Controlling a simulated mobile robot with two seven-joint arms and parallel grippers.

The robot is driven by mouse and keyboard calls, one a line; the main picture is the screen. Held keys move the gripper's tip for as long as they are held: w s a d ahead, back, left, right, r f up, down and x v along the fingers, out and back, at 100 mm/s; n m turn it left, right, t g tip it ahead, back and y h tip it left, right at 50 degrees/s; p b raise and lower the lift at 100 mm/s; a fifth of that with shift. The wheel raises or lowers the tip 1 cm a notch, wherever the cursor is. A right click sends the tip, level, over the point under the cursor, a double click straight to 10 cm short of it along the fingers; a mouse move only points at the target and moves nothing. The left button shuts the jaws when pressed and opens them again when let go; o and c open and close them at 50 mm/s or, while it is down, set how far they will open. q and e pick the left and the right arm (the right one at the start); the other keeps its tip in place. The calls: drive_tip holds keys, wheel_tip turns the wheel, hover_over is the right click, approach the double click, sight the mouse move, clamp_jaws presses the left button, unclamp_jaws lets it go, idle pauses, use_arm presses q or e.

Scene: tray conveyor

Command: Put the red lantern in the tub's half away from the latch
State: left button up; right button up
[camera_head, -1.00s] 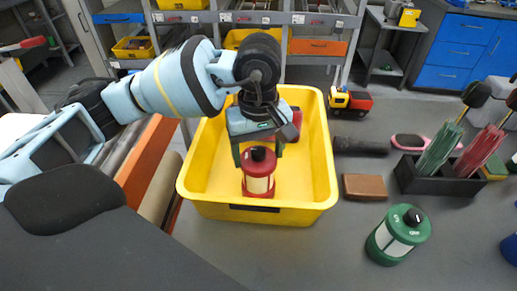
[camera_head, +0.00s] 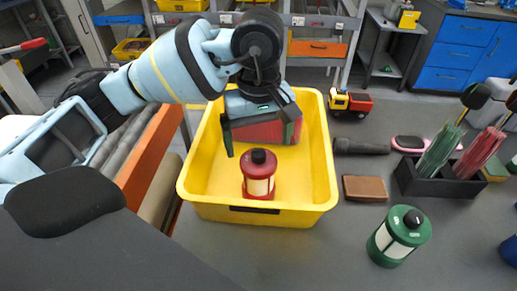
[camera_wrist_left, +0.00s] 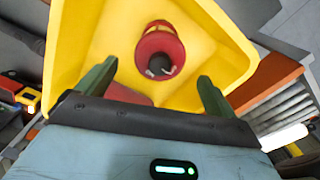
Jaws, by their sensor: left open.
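The red lantern (camera_head: 259,186), with a cream middle and black knob, stands upright in the yellow tub (camera_head: 322,170), in the half near me. A dark latch-like piece (camera_head: 255,210) is on the tub's near wall, close to the lantern. My left gripper (camera_head: 258,148) is open and empty, above the tub and behind the lantern, apart from it. In the left wrist view the lantern (camera_wrist_left: 160,48) lies beyond the spread fingers. A red block-like object (camera_head: 262,132) lies in the tub's far half, partly hidden by the gripper. My right gripper is out of view.
A green lantern (camera_head: 399,235) stands right of the tub. A brown block (camera_head: 365,188), dark cylinder (camera_head: 361,146), toy truck (camera_head: 350,102) and black holder of sticks (camera_head: 437,181) are also on the right. An orange-edged roller conveyor (camera_head: 150,155) runs left of the tub.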

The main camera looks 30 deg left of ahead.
use_arm(q)
wheel_tip(320, 180, up, 8)
drive_tip(key=shift+p, duration=0.35)
drive_tip(key=shift+a, duration=0.15)
